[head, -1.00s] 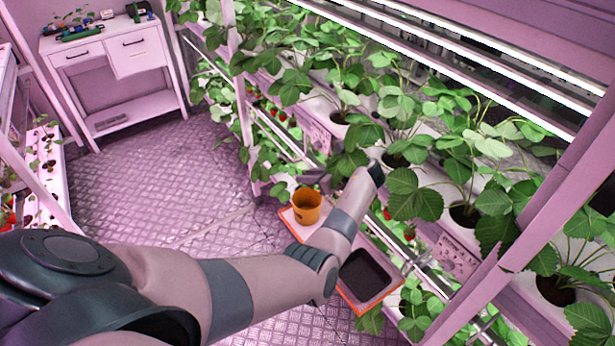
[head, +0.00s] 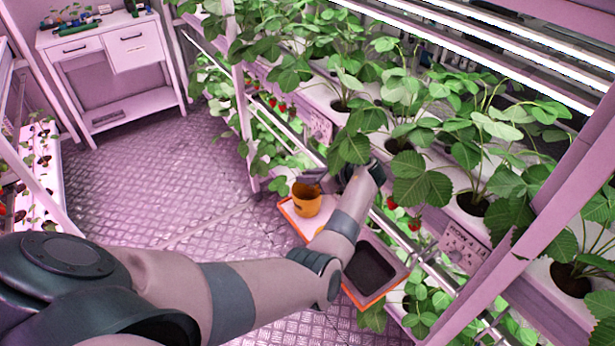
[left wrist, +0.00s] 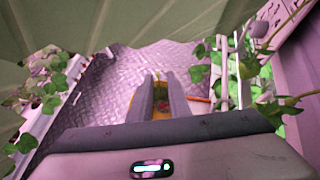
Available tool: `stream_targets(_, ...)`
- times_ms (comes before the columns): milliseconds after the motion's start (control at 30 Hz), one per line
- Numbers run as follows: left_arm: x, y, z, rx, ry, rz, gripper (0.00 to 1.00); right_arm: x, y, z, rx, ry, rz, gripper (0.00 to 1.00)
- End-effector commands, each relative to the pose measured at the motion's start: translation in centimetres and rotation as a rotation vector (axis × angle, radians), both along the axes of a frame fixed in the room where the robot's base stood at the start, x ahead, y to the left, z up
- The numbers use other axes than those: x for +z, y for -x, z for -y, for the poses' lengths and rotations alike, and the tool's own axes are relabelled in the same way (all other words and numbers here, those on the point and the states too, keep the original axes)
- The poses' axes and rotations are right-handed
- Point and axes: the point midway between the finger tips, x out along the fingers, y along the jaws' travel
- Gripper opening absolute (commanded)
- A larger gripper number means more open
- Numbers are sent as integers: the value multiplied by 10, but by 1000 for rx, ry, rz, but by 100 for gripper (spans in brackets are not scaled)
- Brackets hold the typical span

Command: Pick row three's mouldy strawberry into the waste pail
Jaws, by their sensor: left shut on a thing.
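The orange waste pail (head: 307,206) stands upright on a pale, orange-edged tray beside the rack. My left gripper (head: 312,178) is over the pail's rim in the head view, partly hidden by my own wrist and leaves. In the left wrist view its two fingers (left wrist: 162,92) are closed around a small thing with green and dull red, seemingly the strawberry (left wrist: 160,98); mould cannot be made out. The pail (left wrist: 134,108) shows behind and below the fingers. My right gripper is not in view.
Strawberry plants (head: 420,190) with wide leaves and red berries (head: 391,203) crowd the rack on the right. A white desk (head: 120,60) stands at the back left. The metal floor (head: 170,170) between is clear.

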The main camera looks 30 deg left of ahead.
Motion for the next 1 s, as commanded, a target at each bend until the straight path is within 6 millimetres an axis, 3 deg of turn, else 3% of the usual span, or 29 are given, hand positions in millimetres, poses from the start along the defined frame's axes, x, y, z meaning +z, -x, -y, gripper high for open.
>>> stream_targets(167,0,0,0,0,0,0,9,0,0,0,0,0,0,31)
stream_targets(233,0,0,0,0,0,0,0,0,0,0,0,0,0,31)
stream_targets(333,0,0,0,0,0,0,27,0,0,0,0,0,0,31)
stream_targets(567,0,0,0,0,0,0,30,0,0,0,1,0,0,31)
stream_targets(700,0,0,0,0,0,0,58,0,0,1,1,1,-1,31)
stream_targets(1000,0,0,0,0,0,0,58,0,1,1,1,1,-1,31)
